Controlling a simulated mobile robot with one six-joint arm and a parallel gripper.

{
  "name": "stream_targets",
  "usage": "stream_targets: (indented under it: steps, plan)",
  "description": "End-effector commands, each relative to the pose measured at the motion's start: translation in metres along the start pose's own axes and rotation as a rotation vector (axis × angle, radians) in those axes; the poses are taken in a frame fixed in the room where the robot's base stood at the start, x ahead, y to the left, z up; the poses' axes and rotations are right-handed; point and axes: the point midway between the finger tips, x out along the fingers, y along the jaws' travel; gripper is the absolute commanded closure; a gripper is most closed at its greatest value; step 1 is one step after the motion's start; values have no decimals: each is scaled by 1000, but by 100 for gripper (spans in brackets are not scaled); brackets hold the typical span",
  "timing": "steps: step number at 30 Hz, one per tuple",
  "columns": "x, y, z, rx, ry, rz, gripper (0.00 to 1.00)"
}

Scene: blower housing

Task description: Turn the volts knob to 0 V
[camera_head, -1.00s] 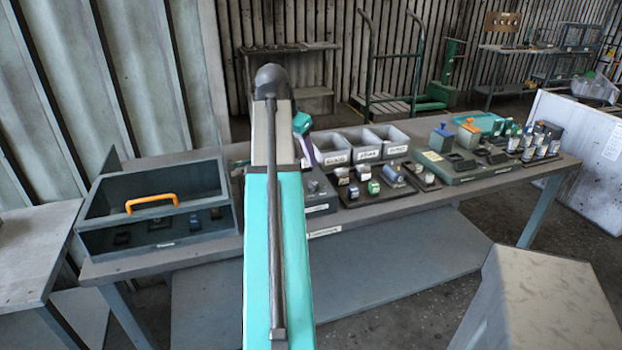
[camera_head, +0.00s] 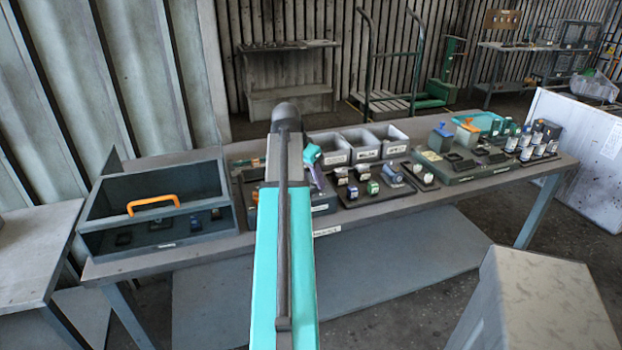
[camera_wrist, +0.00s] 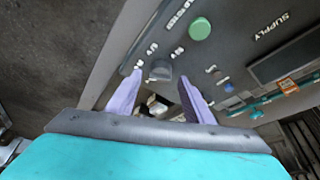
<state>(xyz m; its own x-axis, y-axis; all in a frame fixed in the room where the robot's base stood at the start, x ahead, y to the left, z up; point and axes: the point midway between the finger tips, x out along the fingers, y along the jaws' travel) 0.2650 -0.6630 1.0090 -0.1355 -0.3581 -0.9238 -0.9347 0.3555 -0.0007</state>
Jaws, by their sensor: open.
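In the wrist view a grey supply panel (camera_wrist: 225,40) carries a rounded grey knob (camera_wrist: 160,70) with small white markings around it. It appears to be the volts knob; its exact setting is too small to read. My gripper (camera_wrist: 161,77) is open, with one lavender finger on each side of this knob. The fingertips look close to it; I cannot tell whether they touch. In the head view my gripper (camera_head: 317,178) is over the supply unit (camera_head: 322,208) on the bench, and my arm hides much of that unit.
The panel also has a green button (camera_wrist: 200,28), a dark display (camera_wrist: 285,57) and a small blue knob (camera_wrist: 228,87). On the bench (camera_head: 380,213), a bin with an orange handle (camera_head: 152,203) stands left. Grey bins (camera_head: 367,145) and small parts stand right.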

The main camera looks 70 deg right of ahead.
Motion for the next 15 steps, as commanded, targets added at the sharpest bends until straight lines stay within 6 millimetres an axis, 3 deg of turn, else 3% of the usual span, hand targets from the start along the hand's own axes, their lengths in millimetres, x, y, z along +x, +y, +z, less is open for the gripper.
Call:
stream_targets:
  steps: [15]
  plan:
    - [9,0,1,-1,0,0,55]
